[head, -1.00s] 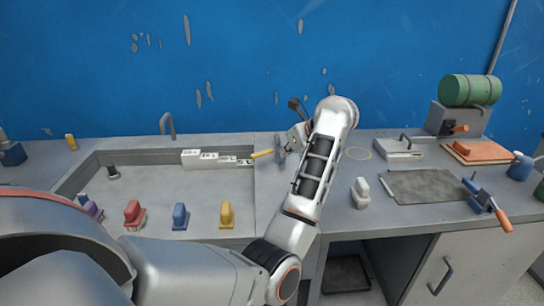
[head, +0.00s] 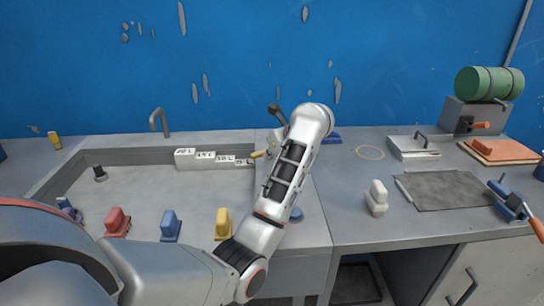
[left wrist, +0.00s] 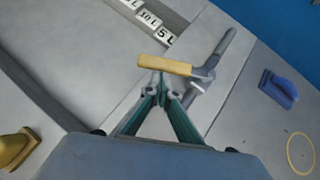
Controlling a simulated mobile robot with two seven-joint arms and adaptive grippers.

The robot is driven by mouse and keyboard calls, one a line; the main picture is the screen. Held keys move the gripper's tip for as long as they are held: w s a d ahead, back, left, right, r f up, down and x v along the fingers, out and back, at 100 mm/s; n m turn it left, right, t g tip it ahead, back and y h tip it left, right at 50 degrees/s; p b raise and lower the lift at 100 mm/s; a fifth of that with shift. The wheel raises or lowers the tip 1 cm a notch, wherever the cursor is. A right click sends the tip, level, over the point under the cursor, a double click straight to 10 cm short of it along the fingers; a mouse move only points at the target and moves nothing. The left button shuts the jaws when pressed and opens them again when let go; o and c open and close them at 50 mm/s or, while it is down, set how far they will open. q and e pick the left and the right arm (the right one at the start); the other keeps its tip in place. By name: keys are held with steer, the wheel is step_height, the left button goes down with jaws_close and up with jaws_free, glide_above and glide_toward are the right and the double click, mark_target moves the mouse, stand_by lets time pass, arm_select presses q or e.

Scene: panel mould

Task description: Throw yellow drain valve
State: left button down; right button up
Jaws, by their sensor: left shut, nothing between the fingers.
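The yellow drain valve handle (left wrist: 163,65) lies across the top of a grey pipe fitting (left wrist: 205,80) in the left wrist view. In the head view the handle (head: 258,154) shows only as a short yellow piece at the basin's right edge, partly hidden by my left arm. My left gripper (left wrist: 162,88) is shut and empty, its green fingers meeting at the near side of the handle. Whether they touch it I cannot tell. In the head view the left gripper (head: 275,144) is mostly hidden behind my wrist. My right gripper is not in view.
White step blocks (head: 207,158) with volume labels stand along the basin's back. Red (head: 117,222), blue (head: 170,226) and yellow (head: 223,223) handled tools line its front. A white tool (head: 377,197) and a dark mat (head: 445,191) lie on the right bench.

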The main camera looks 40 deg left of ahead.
mark_target(260, 151)
arm_select(q)
steer(key=shift+a+m, duration=0.4)
steer(key=shift+a, duration=0.05)
stand_by(0.5)
steer(key=shift+t, duration=0.3)
steer(key=shift+a+m+t+h, duration=0.5)
steer(key=shift+a+m, duration=0.3)
steer(key=shift+m, duration=0.1)
steer(key=shift+w+a+m+t+h, duration=0.2)
steer(key=shift+a+m+t+h, duration=0.2)
steer(key=shift+a+m+t, duration=0.4)
steer(key=shift+w+a, duration=0.25)
steer(key=shift+a, duration=0.2)
steer(key=v, duration=0.7)
steer(key=shift+r, duration=0.35)
steer(key=shift+d, duration=0.2)
